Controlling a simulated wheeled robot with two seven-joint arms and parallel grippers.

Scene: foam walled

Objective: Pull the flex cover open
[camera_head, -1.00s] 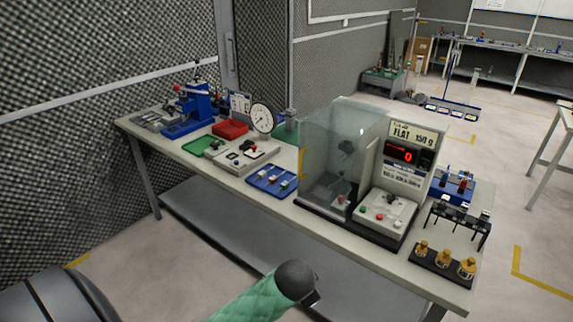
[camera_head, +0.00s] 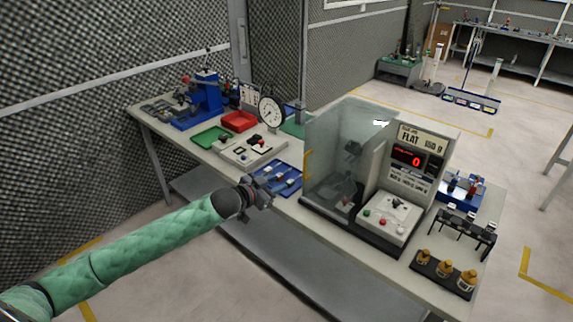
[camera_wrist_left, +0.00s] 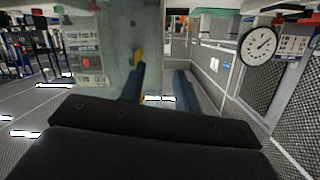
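The flex cover (camera_head: 330,150) is a clear, tinted guard on the left side of the test machine (camera_head: 395,185); it looks closed. My right gripper is not in view.
A blue tray (camera_head: 285,178) with small parts lies close behind my left gripper. A dial gauge (camera_head: 271,112), a red bin (camera_head: 238,121) and a blue press (camera_head: 205,100) stand farther left. Brass weights (camera_head: 445,268) sit at the right front. Floor before the bench is free.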

